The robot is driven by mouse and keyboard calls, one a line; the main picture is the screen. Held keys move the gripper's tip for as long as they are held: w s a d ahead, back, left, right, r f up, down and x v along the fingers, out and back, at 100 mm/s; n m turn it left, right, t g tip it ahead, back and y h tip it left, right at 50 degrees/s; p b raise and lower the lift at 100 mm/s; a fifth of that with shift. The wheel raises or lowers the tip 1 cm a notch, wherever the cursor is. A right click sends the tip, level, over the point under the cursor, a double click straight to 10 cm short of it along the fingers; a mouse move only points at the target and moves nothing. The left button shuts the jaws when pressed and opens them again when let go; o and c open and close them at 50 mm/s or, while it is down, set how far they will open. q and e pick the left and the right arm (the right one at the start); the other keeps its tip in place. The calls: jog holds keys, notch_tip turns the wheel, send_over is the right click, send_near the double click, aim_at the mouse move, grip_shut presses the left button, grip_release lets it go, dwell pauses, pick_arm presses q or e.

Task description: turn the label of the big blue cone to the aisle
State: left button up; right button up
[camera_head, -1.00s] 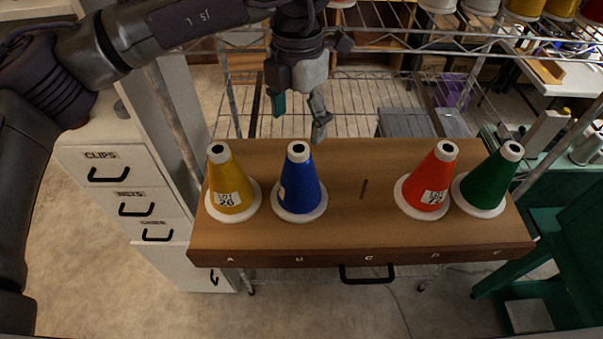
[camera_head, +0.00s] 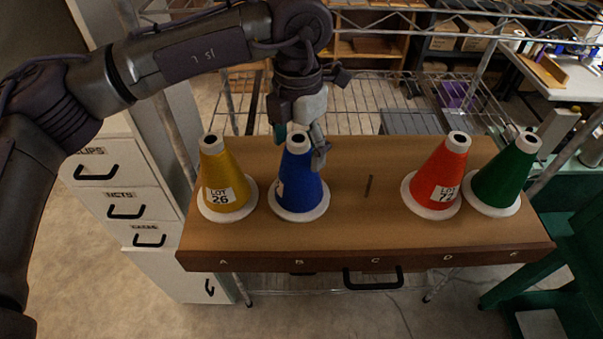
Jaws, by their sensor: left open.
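The big blue cone (camera_head: 298,186) stands upright on the wooden board (camera_head: 340,232), above the letter B. A sliver of its white label shows at its left edge, so the label faces mostly left. My left gripper (camera_head: 301,152) is open at the cone's top, with one finger on the left side near the tip and the other on the right side. I cannot tell whether the fingers touch the cone. My right gripper is not in view.
A yellow cone (camera_head: 219,175) stands close on the left with its LOT 26 label facing front. A red cone (camera_head: 440,172) and a green cone (camera_head: 506,173) stand on the right. A wire rack (camera_head: 350,107) stands behind.

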pick_arm(q)
jog(key=c, duration=1.1)
jog(key=shift+r, duration=0.2)
jog(key=shift+f+n+b, duration=0.1)
jog(key=shift+n+b, duration=0.6)
jog(key=shift+b, duration=0.15)
jog(key=n+b, duration=0.3)
jog(key=n, duration=0.2)
jog(key=shift+n, duration=0.3)
jog(key=n+b, duration=0.4)
jog(key=n, duration=0.3)
jog(key=shift+n+b, duration=0.5)
jog(key=shift+n, duration=0.8)
